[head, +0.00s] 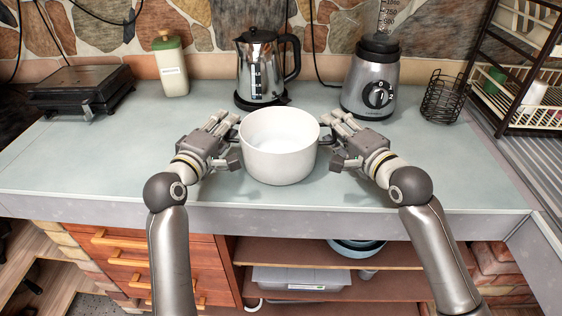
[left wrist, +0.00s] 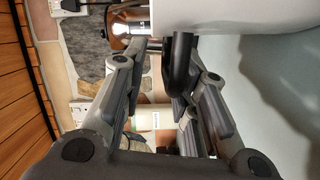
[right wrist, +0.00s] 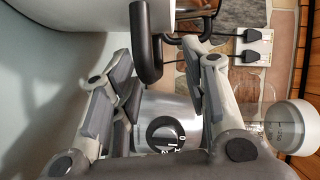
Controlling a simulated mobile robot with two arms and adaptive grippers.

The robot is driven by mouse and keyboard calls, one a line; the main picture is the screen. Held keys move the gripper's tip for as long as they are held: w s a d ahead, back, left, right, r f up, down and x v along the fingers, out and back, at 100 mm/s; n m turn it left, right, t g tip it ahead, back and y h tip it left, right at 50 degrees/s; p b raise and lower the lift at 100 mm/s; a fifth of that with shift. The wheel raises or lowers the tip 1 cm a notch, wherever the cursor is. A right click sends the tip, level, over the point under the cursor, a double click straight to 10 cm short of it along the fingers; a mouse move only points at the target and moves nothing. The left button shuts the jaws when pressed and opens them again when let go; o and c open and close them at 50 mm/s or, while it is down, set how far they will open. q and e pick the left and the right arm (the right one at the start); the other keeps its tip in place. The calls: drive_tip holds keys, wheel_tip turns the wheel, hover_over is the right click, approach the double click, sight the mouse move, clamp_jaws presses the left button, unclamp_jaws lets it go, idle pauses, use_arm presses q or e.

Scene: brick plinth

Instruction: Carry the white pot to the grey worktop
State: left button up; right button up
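The white pot (head: 279,160) is upright and empty over the front middle of the grey worktop (head: 90,165), and appears to rest on it. It has a dark handle on each side. My left gripper (head: 232,143) is at the pot's left handle; in the left wrist view the handle (left wrist: 181,62) lies between spread fingers. My right gripper (head: 329,143) is at the right handle; in the right wrist view the handle (right wrist: 148,60) lies between spread fingers, with gaps beside it. The pot's underside is hidden.
Behind the pot stand a kettle (head: 260,70) and a blender (head: 374,85). A bottle (head: 171,70) and a black appliance (head: 80,90) are at the back left. A wire basket (head: 443,98) and dish rack (head: 520,75) are at the right. The worktop's left part is clear.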

use_arm(q)
drive_tip(key=shift+d+r, duration=0.2)
drive_tip(key=shift+d, duration=0.1)
use_arm(e)
drive_tip(key=shift+a, duration=0.2)
use_arm(q)
drive_tip(key=shift+s+a+f, duration=0.1)
drive_tip(key=shift+s, duration=0.3)
use_arm(e)
drive_tip(key=shift+r, duration=0.1)
use_arm(q)
drive_tip(key=v, duration=0.7)
drive_tip(key=shift+a+f, duration=0.1)
drive_tip(key=shift+a, duration=0.25)
use_arm(e)
drive_tip(key=shift+s, duration=0.1)
drive_tip(key=v, duration=1.2)
